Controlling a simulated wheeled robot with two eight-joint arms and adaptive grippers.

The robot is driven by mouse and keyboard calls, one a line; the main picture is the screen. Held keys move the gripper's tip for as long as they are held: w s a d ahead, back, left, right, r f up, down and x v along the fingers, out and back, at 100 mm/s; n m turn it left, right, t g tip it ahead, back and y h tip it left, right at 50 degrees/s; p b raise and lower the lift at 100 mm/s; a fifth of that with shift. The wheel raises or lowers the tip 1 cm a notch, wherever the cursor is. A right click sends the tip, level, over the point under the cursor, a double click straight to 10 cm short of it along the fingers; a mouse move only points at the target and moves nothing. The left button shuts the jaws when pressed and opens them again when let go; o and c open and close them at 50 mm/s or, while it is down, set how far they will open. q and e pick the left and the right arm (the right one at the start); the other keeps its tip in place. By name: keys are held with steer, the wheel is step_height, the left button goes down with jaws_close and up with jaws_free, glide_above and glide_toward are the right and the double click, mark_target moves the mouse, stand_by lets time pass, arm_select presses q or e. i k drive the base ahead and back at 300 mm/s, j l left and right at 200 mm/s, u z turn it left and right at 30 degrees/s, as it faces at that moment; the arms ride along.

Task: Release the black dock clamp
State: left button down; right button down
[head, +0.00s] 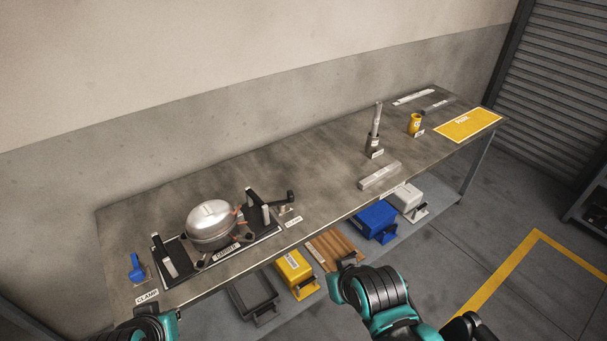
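The black dock clamp (288,200) stands at the right end of the carrier (262,233). Its dark lever with a round knob sticks up and out to the right, beside a clamp label (293,222). A blue clamp (137,268) stands at the carrier's left end. A silver compressor (210,222) sits on the carrier between two upright black handles. Black and teal links of my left arm show at the bottom left, and links of my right arm at the bottom middle. I cannot make out either gripper's fingers. No arm part visibly touches the clamp.
The long grey bench (325,170) is clear in its middle. A metal bar (379,175), an upright tool (375,130), a yellow cup (416,123) and a yellow mat (468,124) lie further right. Several boxes, including a blue one (376,220), fill the lower shelf.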

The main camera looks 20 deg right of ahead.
mark_target(290, 196)
steer(key=i+l+u, duration=0.1)
steer(key=i+l, duration=0.25)
steer(key=i+l+u, duration=0.15)
steer(key=i+l, duration=0.2)
steer(key=l, duration=0.2)
steer(key=i, duration=0.25)
